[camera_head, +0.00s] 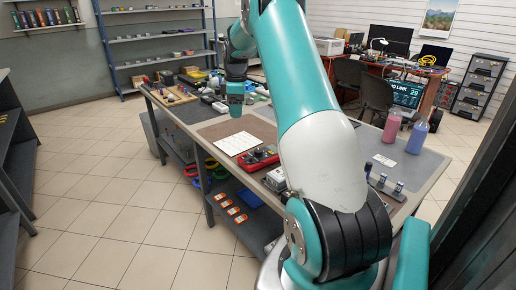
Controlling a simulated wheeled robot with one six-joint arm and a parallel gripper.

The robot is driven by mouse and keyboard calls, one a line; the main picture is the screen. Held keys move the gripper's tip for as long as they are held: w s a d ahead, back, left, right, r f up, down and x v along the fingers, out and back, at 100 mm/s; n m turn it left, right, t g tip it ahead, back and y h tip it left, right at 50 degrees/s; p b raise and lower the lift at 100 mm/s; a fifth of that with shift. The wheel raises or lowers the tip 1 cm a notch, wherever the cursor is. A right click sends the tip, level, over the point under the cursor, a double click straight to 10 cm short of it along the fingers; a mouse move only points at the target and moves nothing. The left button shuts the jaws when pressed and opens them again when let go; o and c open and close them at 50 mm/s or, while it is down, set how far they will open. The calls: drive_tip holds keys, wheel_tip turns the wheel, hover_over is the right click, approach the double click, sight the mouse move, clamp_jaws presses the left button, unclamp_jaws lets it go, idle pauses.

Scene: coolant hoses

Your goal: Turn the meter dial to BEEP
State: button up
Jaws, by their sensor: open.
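A red and dark handheld meter (259,156) lies on the workbench near its front edge, just right of a white printed sheet. Its dial is too small to read, so I cannot tell which setting it points to. My gripper (235,112) hangs above the bench, up and left of the meter in the picture. It is apart from the meter and holds nothing that I can see. My teal and white arm covers the bench to the right of the meter.
The white sheet (236,143) lies on a brown mat. A wooden tray (174,95) and small parts fill the bench's far left. Pink (392,127) and blue (417,137) bottles stand at the right. A lower shelf (247,226) holds coils and orange packs. The tiled floor at left is clear.

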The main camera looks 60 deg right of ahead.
approach(258, 150)
wheel_tip(258, 150, down, 9)
drive_tip(key=p, duration=0.3)
drive_tip(key=shift+w+f, duration=0.1)
drive_tip(key=shift+f, duration=0.1)
drive_tip(key=c, duration=0.9)
